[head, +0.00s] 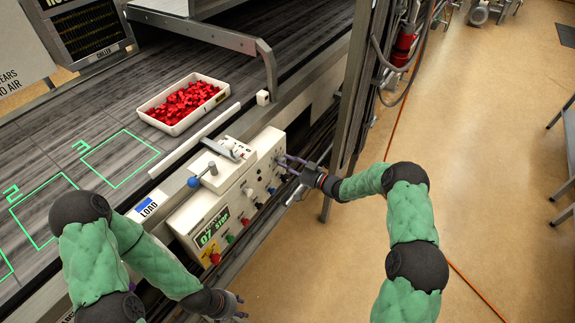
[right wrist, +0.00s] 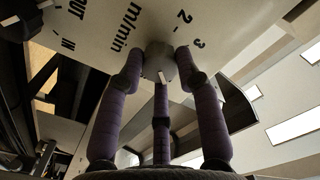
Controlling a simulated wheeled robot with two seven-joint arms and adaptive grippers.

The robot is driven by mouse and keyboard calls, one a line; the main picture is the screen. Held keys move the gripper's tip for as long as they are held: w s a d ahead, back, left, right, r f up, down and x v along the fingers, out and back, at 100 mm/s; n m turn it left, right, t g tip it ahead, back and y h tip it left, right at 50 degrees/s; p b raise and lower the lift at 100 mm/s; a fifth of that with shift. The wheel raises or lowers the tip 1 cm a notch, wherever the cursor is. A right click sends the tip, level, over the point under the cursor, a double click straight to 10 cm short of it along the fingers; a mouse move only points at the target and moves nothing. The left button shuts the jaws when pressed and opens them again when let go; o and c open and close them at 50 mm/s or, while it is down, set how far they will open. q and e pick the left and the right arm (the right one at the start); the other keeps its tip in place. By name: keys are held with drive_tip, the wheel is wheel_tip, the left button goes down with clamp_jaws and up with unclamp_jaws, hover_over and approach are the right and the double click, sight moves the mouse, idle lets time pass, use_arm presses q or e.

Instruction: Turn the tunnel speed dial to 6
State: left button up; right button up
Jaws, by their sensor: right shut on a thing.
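The speed dial is a grey knob (right wrist: 160,58) with a white pointer line, on a pale panel face marked "m/min", "2" and "3" in the right wrist view. My right gripper (right wrist: 160,72) has its purple fingers closed around this knob. In the head view my right gripper (head: 285,162) reaches the far right end of the control box (head: 215,200), and its fingers hide the dial. The scale's other numbers are hidden, so I cannot read the setting. My left gripper (head: 236,309) hangs low at the bottom edge, away from the box; its fingers are too small to judge.
A white tray of red pieces (head: 182,103) sits on the belt behind. A metal post (head: 352,85) stands close behind my right gripper.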

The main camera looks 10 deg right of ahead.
drive_tip(key=m, duration=0.5)
drive_tip(key=shift+w+d+r, duration=0.15)
drive_tip(key=shift+w+r, duration=0.05)
drive_tip(key=shift+r, duration=0.15)
drive_tip(key=shift+w+d+m+p, duration=0.1)
drive_tip(key=shift+m+p, duration=0.2)
drive_tip(key=shift+m, duration=2.1)
drive_tip(key=o, duration=1.1)
drive_tip(key=shift+f, duration=0.1)
drive_tip(key=shift+o, duration=0.2)
drive_tip(key=shift+f, duration=0.15)
drive_tip(key=shift+s, duration=0.2)
drive_tip(key=v, duration=1.1)
drive_tip(key=shift+s+d, duration=0.25)
drive_tip(key=shift+d, duration=0.05)
